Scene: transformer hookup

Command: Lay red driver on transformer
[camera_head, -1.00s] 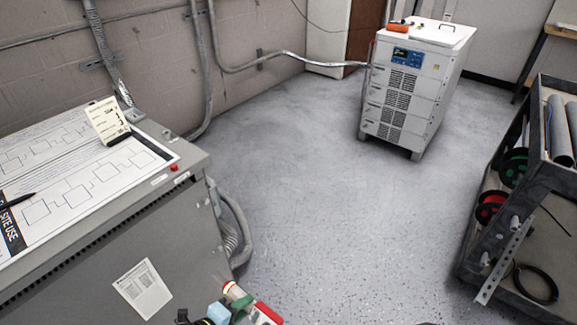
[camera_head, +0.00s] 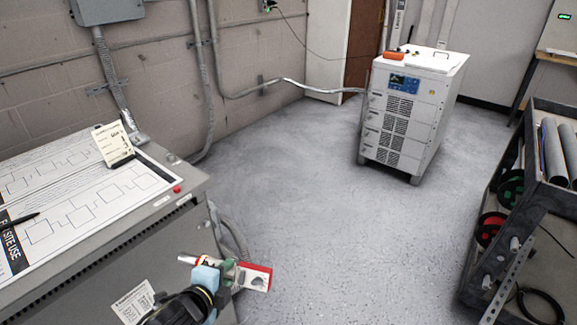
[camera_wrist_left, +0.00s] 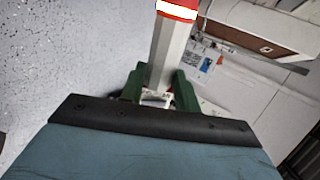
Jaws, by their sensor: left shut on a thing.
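My left gripper (camera_head: 228,272) has green fingers and is shut on a tool, which I take to be the red driver (camera_wrist_left: 163,50). In the left wrist view, it has a pale, faceted body with a bright red band, standing out from between the fingers. In the head view, a silver tip points left and a red and white piece shows to the right. The gripper is in front of the right side of a grey cabinet (camera_head: 130,262). A white unit (camera_head: 415,110) with a blue display stands farther back. Neither is clearly marked as the transformer. My right gripper is out of view.
An orange object (camera_head: 393,56) lies on the white unit. A dark cart (camera_head: 535,195) with pipes and spools stands at right. The floor between is clear.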

